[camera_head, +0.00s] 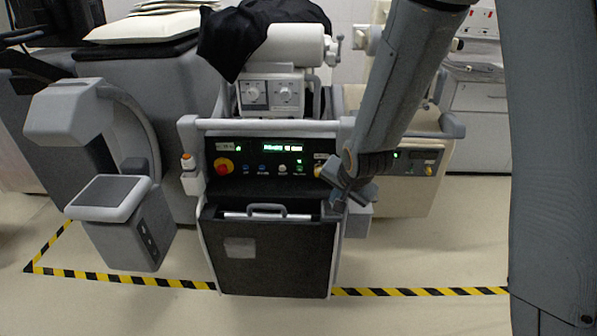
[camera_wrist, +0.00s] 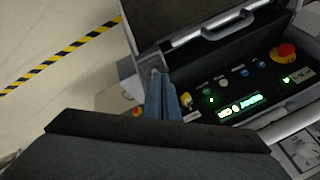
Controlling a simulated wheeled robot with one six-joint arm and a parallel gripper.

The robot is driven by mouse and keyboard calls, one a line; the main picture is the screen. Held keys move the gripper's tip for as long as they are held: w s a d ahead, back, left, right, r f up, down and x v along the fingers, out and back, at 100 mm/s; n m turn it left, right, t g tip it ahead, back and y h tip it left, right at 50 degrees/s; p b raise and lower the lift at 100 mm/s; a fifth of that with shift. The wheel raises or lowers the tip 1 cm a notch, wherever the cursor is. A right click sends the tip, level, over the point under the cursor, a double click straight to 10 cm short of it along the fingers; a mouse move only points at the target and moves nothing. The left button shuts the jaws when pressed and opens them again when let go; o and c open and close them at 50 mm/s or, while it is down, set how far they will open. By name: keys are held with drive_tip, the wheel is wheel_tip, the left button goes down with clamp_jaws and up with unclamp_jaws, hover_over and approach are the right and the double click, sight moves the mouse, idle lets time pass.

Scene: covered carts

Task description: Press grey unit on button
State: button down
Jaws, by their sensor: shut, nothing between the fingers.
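The grey unit (camera_head: 205,235) is a cart in the middle with a black control panel (camera_head: 260,153). Its panel has a lit green display (camera_head: 282,148), a red mushroom button on a yellow base (camera_head: 224,166), blue buttons (camera_head: 262,168), a pale button and a small green button (camera_head: 299,168). The wrist view also shows the green button (camera_wrist: 208,91) and display (camera_wrist: 240,106). I cannot read the labels to tell which is the on button. My gripper (camera_head: 338,197) is shut and empty, by the panel's right end. In the wrist view its fingertips (camera_wrist: 156,76) appear beside the panel, short of the buttons.
A handle (camera_head: 266,209) sits on the cart's black front below the panel. A beige cart (camera_head: 405,195) with its own small panel stands right. A grey machine with an arm (camera_head: 110,195) stands left. Black-yellow tape (camera_head: 420,291) crosses the open floor in front.

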sight(299, 169)
drive_tip(key=w+a+f+m+t, duration=0.1)
drive_tip(key=w+a, duration=0.1)
drive_tip(key=a, duration=0.1)
drive_tip(key=w+a+f+m+y, duration=0.1)
drive_tip(key=w+a+f, duration=0.1)
drive_tip(key=a, duration=0.1)
drive_tip(key=w+a+f+m+t, duration=0.1)
drive_tip(key=w+a+m, duration=0.1)
drive_tip(key=shift+w+a+f+t+y, duration=0.3)
drive_tip(key=shift+w+a+f+y, duration=0.05)
drive_tip(key=shift+w+a+y, duration=0.05)
drive_tip(key=shift+w+a+f+m, duration=0.1)
drive_tip(key=shift+w+a+m, duration=0.2)
drive_tip(key=shift+a, duration=0.2)
drive_tip(key=shift+w+d+b, duration=0.2)
drive_tip(key=shift+w+b, duration=1.25)
drive_tip(key=shift+w, duration=2.9)
drive_tip(key=shift+w, duration=0.1)
drive_tip(key=shift+w, duration=0.35)
